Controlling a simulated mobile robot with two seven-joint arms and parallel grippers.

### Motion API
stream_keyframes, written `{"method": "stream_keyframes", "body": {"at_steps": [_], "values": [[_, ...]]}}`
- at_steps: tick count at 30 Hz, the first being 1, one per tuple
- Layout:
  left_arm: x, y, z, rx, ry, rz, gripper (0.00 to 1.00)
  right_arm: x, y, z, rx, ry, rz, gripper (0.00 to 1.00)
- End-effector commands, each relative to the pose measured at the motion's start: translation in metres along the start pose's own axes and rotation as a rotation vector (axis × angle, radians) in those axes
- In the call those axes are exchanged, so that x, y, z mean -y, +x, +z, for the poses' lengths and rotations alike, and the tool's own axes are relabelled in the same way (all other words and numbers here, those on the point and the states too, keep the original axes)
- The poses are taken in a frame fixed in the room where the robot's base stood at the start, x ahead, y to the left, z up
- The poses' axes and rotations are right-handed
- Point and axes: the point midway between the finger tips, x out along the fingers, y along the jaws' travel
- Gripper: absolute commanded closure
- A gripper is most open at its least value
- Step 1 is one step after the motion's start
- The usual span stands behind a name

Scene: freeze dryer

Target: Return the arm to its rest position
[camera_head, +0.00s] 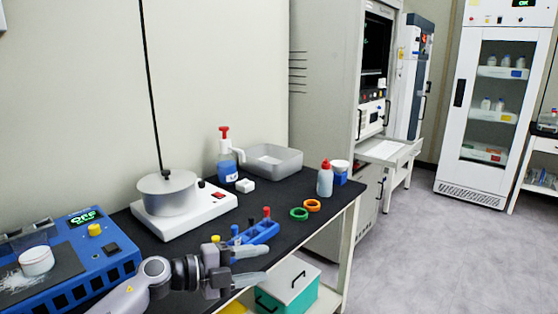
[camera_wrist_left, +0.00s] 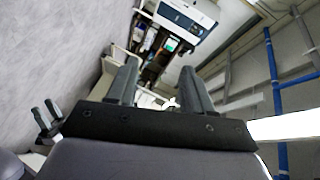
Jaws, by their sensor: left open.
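My left arm (camera_head: 185,272) comes in from the bottom left of the head view, over the front edge of the black bench. My left gripper (camera_head: 266,264) points to the right, its two fingers apart with nothing between them. It is in front of the blue tube rack (camera_head: 254,235) in the picture; I cannot tell the gap. In the left wrist view the gripper (camera_wrist_left: 160,68) also has its fingers spread and empty, with the room behind tilted and far off.
The black bench top (camera_head: 280,200) carries a hot plate (camera_head: 185,215) with a pot, a blue device (camera_head: 75,262), a wash bottle (camera_head: 226,165), a metal tray (camera_head: 272,160) and a bottle (camera_head: 325,182). A green box (camera_head: 290,285) stands below. The grey floor (camera_head: 430,240) at right is clear.

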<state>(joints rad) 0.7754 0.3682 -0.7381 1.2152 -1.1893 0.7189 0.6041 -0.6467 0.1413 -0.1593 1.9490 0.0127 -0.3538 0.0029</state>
Motion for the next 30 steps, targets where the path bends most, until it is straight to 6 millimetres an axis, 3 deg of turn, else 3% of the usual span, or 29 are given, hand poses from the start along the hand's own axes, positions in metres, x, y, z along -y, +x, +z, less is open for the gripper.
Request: {"method": "stream_keyframes", "body": {"at_steps": [5,10,14,19,23,30], "values": [[0.015,-0.003,-0.017,0.12,-0.158,-0.32,0.49,0.001,0.0,0.0,0.0,0.003,0.0,0.57],[0.013,-0.033,-0.012,0.311,-0.365,-0.55,0.49,0.001,0.0,0.0,0.001,0.003,-0.001,0.57],[-0.007,-0.067,-0.004,0.491,-0.549,-0.663,0.49,0.001,0.0,0.001,0.001,0.003,-0.001,0.57],[-0.055,-0.116,0.0,0.75,-0.812,-0.72,0.49,0.001,-0.001,0.001,0.002,0.003,-0.001,0.57],[-0.105,-0.155,-0.011,0.949,-1.021,-0.69,0.49,0.001,-0.001,0.001,0.002,0.003,-0.001,0.57],[-0.196,-0.217,-0.069,1.264,-1.381,-0.485,0.49,0.001,-0.001,0.001,0.002,0.003,-0.001,0.57]]}}
